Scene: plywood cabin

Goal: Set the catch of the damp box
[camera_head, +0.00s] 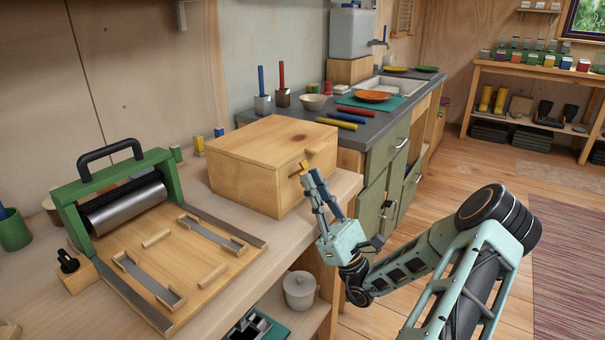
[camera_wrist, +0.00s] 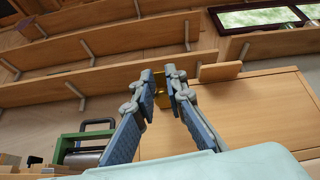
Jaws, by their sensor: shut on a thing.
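The damp box (camera_head: 245,180) is a pale wooden box with its lid down, standing at the right end of the workbench. Its wood fills the right of the wrist view (camera_wrist: 245,110). A small brass catch (camera_head: 301,166) is on its front face; the catch also shows in the wrist view (camera_wrist: 176,73), partly hidden by my fingers. My gripper (camera_head: 309,178) is at the front of the box, its blue-padded fingers (camera_wrist: 165,88) shut on the catch. A small wooden tab (camera_head: 319,147) sticks out beside the catch at the lid's front edge.
A small green-framed roller press (camera_head: 125,200) stands on the workbench, left of the box. A grey counter (camera_head: 345,115) with bowls, colored sticks and a sink lies behind. A lidded pot (camera_head: 299,291) stands on the shelf below. The floor to the right is open.

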